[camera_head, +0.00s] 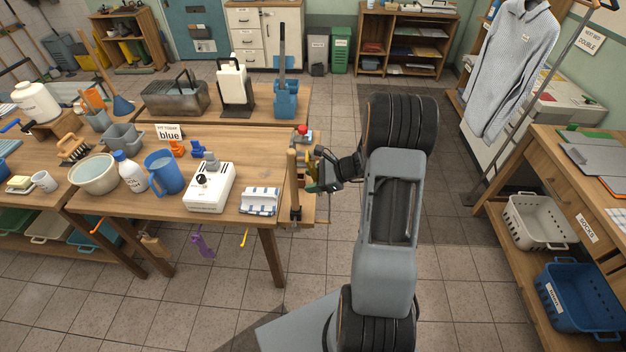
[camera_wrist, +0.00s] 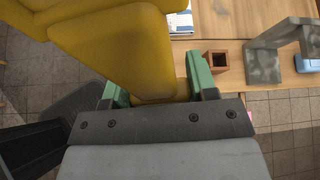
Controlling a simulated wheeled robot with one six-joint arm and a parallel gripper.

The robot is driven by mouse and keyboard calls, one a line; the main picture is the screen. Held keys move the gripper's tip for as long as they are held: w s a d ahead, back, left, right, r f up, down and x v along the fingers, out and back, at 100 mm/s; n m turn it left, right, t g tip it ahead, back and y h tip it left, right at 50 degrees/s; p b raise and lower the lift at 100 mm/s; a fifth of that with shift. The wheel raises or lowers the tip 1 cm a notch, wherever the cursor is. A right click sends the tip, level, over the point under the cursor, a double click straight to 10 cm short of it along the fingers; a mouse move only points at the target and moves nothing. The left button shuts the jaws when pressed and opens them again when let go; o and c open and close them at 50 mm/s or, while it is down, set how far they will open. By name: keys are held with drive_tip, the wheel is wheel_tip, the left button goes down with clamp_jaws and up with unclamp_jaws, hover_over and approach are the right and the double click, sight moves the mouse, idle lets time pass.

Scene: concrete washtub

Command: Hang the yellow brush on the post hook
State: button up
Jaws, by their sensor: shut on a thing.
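My gripper (camera_head: 320,178) is at the right end of the wooden table. In the wrist view its green fingers (camera_wrist: 158,88) are shut on the yellow brush (camera_wrist: 120,45), a broad yellow body filling the upper left. Only a small yellow part shows in the head view, beside the gripper; its bristles cannot be made out. An upright wooden post (camera_head: 292,172) stands at the table's right edge, just left of my gripper. What looks like its square top shows in the wrist view (camera_wrist: 216,57), right of the brush and apart from it. I cannot make out the hook clearly.
A grey bracket (camera_wrist: 265,66) stands right of the square top. A red-topped item (camera_head: 302,133) is behind the post. Floor to the right is open.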

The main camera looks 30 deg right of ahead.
drive_tip(key=o, duration=0.9)
drive_tip(key=shift+o, duration=0.2)
drive_tip(key=b+v, duration=0.2)
drive_tip(key=v, duration=1.2)
